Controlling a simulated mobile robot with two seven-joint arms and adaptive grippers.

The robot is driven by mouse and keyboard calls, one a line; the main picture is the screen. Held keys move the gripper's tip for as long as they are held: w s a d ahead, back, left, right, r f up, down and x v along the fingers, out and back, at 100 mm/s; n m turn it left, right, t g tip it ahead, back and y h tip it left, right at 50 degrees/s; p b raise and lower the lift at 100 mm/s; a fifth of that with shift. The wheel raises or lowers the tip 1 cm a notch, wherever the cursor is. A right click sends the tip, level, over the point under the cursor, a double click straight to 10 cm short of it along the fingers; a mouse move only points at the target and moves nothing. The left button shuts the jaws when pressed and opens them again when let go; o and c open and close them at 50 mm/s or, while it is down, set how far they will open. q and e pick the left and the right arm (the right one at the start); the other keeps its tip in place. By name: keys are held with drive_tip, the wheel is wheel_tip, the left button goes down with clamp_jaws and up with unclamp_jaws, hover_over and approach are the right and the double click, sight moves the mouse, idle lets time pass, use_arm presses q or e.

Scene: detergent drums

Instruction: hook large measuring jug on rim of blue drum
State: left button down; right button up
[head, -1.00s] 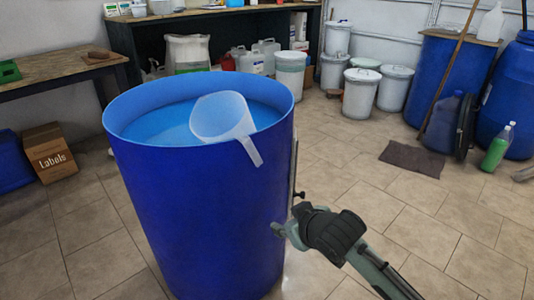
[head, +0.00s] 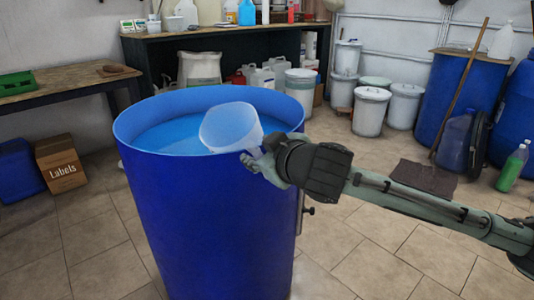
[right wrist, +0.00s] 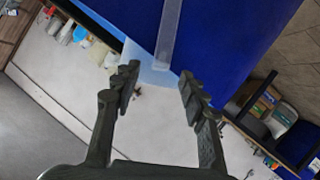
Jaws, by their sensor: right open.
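The large measuring jug (head: 229,127) is translucent white and sits tilted at the right front rim of the open blue drum (head: 205,215). Its body is inside the rim above the blue liquid. Its handle comes over the outside of the drum and is mostly hidden by my right gripper (head: 254,164) in the head view. In the right wrist view the long pale handle (right wrist: 169,35) lies against the blue wall, ahead of the gap between the open fingers (right wrist: 158,83). I cannot tell whether the fingers touch it. My left gripper is not in view.
White buckets (head: 371,111) stand behind the drum to the right. Another blue drum (head: 459,92) with a wooden pole (head: 462,88) stands at the far right. A cardboard box (head: 60,163) is on the floor at left. The tiled floor in front is clear.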

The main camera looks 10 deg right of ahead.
drive_tip(key=shift+x, duration=1.45)
drive_tip(key=shift+c, duration=0.2)
clamp_jaws()
drive_tip(key=shift+r, duration=0.1)
